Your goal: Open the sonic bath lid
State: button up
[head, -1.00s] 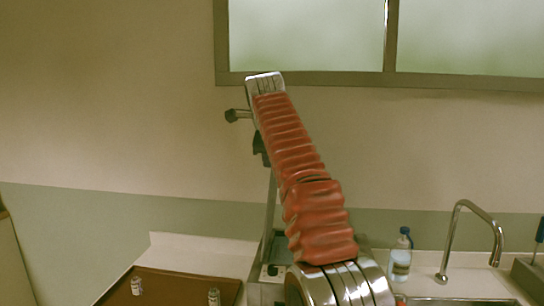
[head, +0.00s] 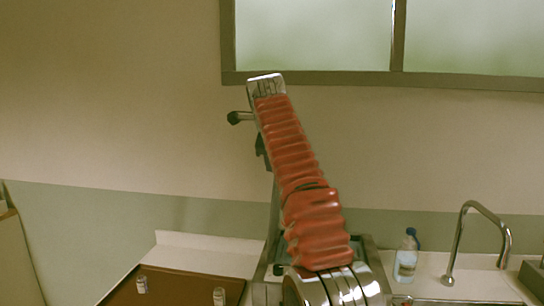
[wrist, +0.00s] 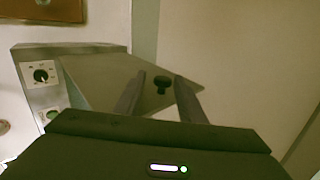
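The sonic bath (wrist: 85,47) is grey, at the left of the wrist view, with a dial (wrist: 41,74) and a green button on its panel. Its flat grey lid (wrist: 100,80) appears tilted up; in the head view a thin grey upright plate (head: 271,215) behind my arm looks like its edge. In the head view my red-sleeved arm hides much of the bath.
A brown tray (head: 180,287) with small bottles (head: 141,284) lies on the counter to the left. A blue-capped bottle (head: 406,260), a tap (head: 460,235) and a sink are to the right. The wall and window are behind.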

jog(key=shift+o, duration=0.2)
jog(key=shift+s+r, duration=0.15)
jog(key=shift+r, duration=0.1)
jog(key=v, duration=0.7)
jog(key=shift+s, duration=0.1)
